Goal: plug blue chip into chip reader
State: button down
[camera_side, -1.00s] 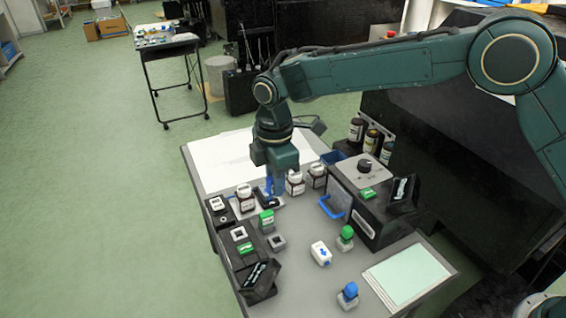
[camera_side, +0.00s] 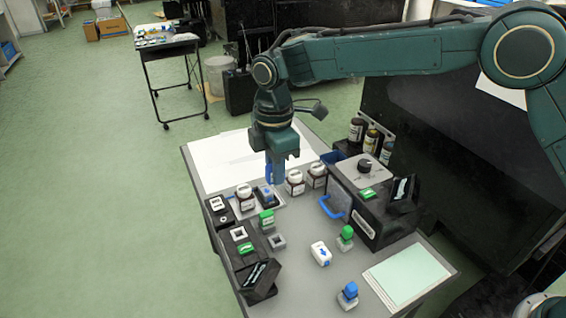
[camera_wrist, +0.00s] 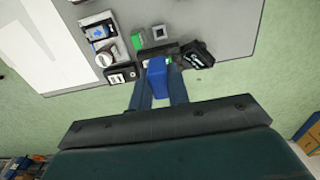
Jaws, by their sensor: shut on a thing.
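My gripper (camera_side: 273,180) points down above the back left of the bench, shut on a blue block (camera_wrist: 157,76) that looks like the blue chip. In the side view the block is hard to separate from the fingers. The gripper hangs clear of the black holder (camera_side: 266,202) below, which bears a blue and white piece (camera_side: 264,191). At the bench's left front is a black console with a white-framed square socket (camera_side: 239,233), a green label (camera_side: 247,248) and a tilted black display (camera_side: 261,278); I cannot tell for sure that this is the chip reader.
White-capped bottles (camera_side: 295,180) stand close to the gripper. A green block (camera_side: 266,220) and a grey socket (camera_side: 277,241) lie nearer the front.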

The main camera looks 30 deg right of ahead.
jog(key=shift+r, duration=0.2)
jog(key=shift+r, duration=1.3)
jog(key=shift+w+a+f+m, duration=0.35)
jog(key=shift+f+m, duration=0.2)
jog(key=shift+m, duration=0.15)
jog(key=w+a+f+m, duration=0.2)
jog(key=a+f+m, duration=0.1)
jog(key=f+m, duration=0.3)
jog(key=w+a+f+m, duration=0.2)
jog(key=a+f+m, duration=0.2)
jog(key=f+m, duration=0.3)
jog(key=shift+w+a+f+m, duration=0.15)
jog(key=shift+f+m, duration=0.15)
jog(key=shift+m, duration=1.5)
jog(key=shift+f, duration=0.15)
